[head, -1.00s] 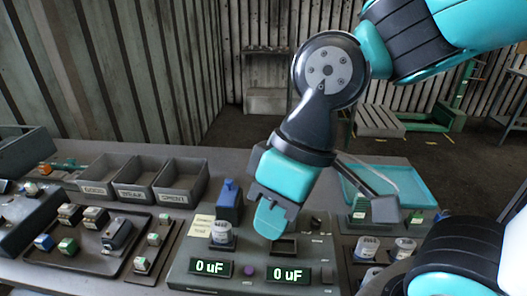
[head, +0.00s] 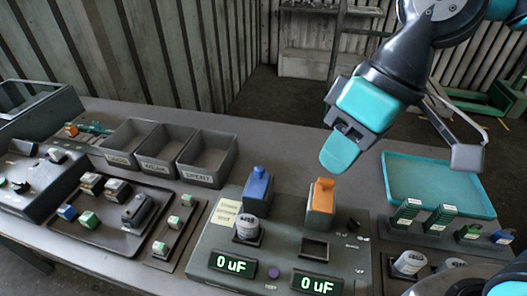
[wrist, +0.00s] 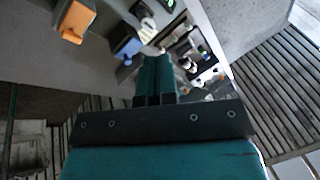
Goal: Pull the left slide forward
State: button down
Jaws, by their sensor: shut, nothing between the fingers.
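The left slide is a blue block with a knob (head: 257,188) at the back left of the grey tester (head: 215,238). The right slide is orange (head: 321,198), at the tester's back right. A silver can sits in the socket just in front of the blue slide; the socket (head: 314,249) in front of the orange one is empty. My gripper (head: 338,158) is shut and empty, above and behind the orange slide, apart from both. The wrist view shows the blue slide (wrist: 127,46) just left of the shut fingers (wrist: 155,75) and the orange slide (wrist: 75,24) further left.
Two displays (head: 232,265) on the tester's front read 0 uF. Three labelled grey bins (head: 207,158) stand left of the slides. A teal tray (head: 438,184) lies to the right. Trays of small parts (head: 110,215) fill the left side. Bare table lies behind the tester.

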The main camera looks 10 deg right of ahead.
jog(key=w+a+r+n+g+y+p, duration=0.1)
jog(key=w+a+r+p, duration=0.1)
jog(key=w, duration=0.5)
jog(key=w+a+r+n+g+p, duration=0.1)
jog(key=w+a+r+n, duration=0.15)
jog(key=w, duration=0.45)
jog(key=n+p, duration=0.2)
send_over(255, 175)
jog(key=w+d, duration=0.2)
jog(key=d, duration=0.2)
notch_tip(255, 175, down, 3)
jog(key=w+d+f+n+g+p, duration=0.2)
jog(key=w+f, duration=0.6)
jog(key=f, duration=0.4)
jog(key=shift+w+d+f+n+g+p, duration=0.25)
jog(key=shift+d+n+g+p, duration=0.25)
jog(key=shift+n, duration=0.75)
jog(key=shift+s+a+f+b, duration=0.8)
jog(key=shift+s+f+b, duration=0.3)
jog(key=shift+s+f, duration=0.25)
jog(key=shift+s+a+f+b, duration=0.8)
jog(key=shift+s+f+b, duration=0.25)
jog(key=shift+s+f, duration=0.3)
jog(key=shift+s+a+f+b, duration=0.8)
jog(key=shift+s+f+b, duration=0.3)
jog(key=shift+s+f, duration=0.25)
